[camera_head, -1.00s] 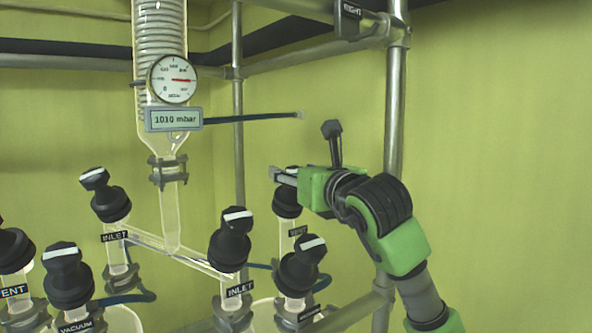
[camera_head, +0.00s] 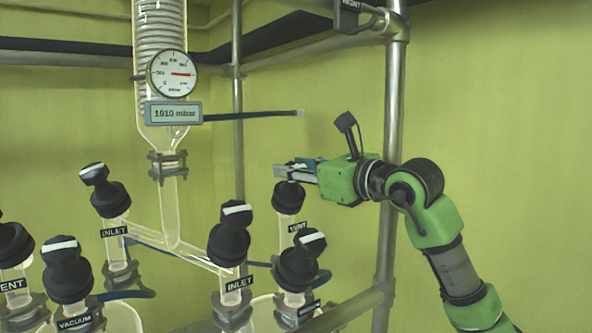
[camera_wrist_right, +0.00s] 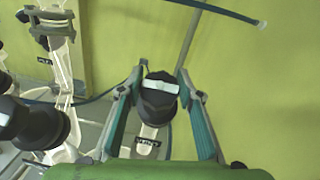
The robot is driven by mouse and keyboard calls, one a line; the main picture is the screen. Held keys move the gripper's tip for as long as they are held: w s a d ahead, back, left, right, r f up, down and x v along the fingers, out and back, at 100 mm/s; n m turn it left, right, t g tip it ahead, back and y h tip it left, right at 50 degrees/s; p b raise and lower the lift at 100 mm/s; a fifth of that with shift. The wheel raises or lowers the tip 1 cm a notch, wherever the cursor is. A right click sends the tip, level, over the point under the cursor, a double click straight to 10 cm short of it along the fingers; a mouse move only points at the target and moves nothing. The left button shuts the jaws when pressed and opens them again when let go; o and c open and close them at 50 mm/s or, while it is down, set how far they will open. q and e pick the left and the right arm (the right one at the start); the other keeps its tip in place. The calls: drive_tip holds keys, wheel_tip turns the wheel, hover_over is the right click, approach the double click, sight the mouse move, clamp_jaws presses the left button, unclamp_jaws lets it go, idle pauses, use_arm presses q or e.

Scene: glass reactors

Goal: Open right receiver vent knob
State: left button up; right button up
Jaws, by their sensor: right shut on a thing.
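The right receiver vent knob is black with a white stripe on top; it stands at the back right in the head view (camera_head: 288,197), above a glass neck with a vent label (camera_head: 298,228). My right gripper (camera_head: 294,171) comes in from the right and is shut on the knob's top, which its fingers partly hide. In the right wrist view the knob (camera_wrist_right: 158,102) sits between the two fingers (camera_wrist_right: 163,82), its white stripe running roughly from finger to finger. My left gripper is not in view.
Other black knobs stand close by: an inlet knob (camera_head: 229,240), a front knob (camera_head: 299,264) and a vacuum knob (camera_head: 67,272). A gauge (camera_head: 172,74) and a 1010 mbar display (camera_head: 173,114) hang at a glass column. A metal post (camera_head: 392,150) stands behind my right arm.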

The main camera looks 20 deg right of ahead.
drive_tip(key=shift+n+g+y, duration=0.3)
drive_tip(key=shift+n+y, duration=0.2)
drive_tip(key=shift+n, duration=0.1)
drive_tip(key=o, duration=1.1)
drive_tip(key=shift+v, duration=6)
